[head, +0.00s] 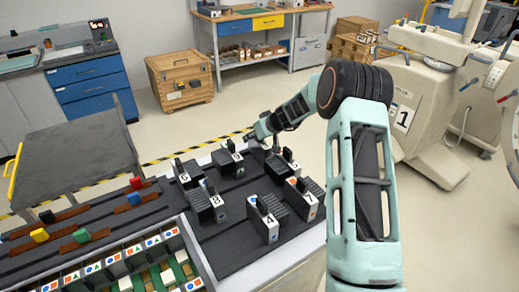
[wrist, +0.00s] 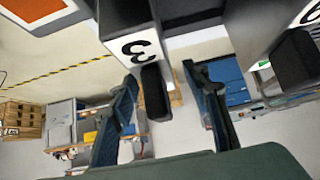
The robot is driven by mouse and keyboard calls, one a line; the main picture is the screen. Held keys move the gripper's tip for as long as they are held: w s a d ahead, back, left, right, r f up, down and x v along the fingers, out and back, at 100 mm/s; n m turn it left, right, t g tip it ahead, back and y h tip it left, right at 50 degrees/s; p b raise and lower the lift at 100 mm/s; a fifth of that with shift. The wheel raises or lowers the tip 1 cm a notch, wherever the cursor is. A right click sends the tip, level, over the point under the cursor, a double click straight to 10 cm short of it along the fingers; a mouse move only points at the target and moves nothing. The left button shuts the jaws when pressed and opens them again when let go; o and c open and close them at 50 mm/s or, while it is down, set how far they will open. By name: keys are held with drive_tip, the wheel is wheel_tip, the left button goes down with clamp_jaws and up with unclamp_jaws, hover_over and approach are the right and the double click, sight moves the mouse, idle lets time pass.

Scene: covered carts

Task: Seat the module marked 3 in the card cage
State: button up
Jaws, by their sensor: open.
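The module marked 3 (wrist: 130,46) shows large and upside down in the wrist view, with a black handle (wrist: 155,92) on it. In the head view it appears to be the dark module (head: 229,160) in the back row of the black mat; its mark is too small to read there. My gripper (wrist: 162,82) is open, its two fingers to either side of the handle in the picture; I cannot tell whether they touch it. In the head view my gripper (head: 268,142) is at the mat's back edge. The likely card cage (head: 160,240) has symbol-marked slots at lower left.
Other modules stand close by on the mat, including one marked 4 (head: 264,222) and one marked 1 (head: 304,200). Beige machines fill the right.

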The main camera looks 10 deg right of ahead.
drive_tip(key=shift+w+a+f, duration=0.1)
drive_tip(key=shift+w+f, duration=0.15)
clamp_jaws()
idle(0.4)
